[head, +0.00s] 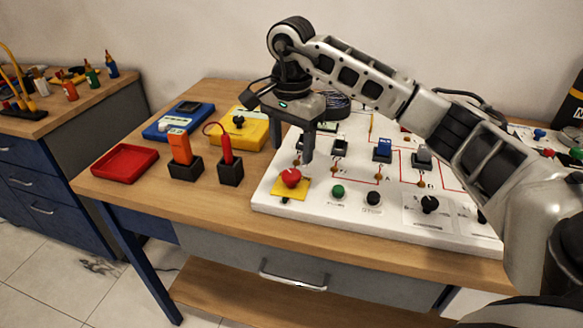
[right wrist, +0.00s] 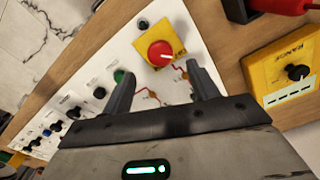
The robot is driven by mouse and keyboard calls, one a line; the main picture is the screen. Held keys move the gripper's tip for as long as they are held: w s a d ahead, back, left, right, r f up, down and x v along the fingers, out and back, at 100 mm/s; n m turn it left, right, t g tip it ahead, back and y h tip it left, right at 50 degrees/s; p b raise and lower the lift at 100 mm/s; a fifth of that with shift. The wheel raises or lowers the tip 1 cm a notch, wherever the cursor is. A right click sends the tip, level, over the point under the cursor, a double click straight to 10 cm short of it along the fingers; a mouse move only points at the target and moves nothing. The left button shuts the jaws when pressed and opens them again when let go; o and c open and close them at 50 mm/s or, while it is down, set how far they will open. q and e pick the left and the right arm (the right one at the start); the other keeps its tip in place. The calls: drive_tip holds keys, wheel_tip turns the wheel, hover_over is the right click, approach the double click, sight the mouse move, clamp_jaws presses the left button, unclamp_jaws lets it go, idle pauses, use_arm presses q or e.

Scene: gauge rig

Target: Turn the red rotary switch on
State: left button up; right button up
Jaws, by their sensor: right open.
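The red rotary switch (head: 291,177) is a round red knob on a yellow square plate, at the front left corner of the white panel (head: 330,222). It also shows in the right wrist view (right wrist: 160,52), with a small pale mark on its face. My right gripper (head: 292,147) points down with its fingers apart, above and slightly behind the knob. In the right wrist view the two fingertips (right wrist: 160,74) stand either side of the knob's near side, with nothing between them. They look apart from the knob. My left gripper is not in view.
Left of the panel stand an orange device (head: 180,147) and a red probe (head: 225,150) in black holders, a red tray (head: 125,161), a blue meter (head: 180,121) and a yellow box (head: 237,128). Green (head: 338,191) and black buttons sit right of the switch.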

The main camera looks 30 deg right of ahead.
sight(292, 174)
wheel_tip(292, 174, down, 6)
drive_tip(key=shift+f, duration=0.15)
drive_tip(key=shift+c, duration=0.2)
drive_tip(key=c, duration=0.9)
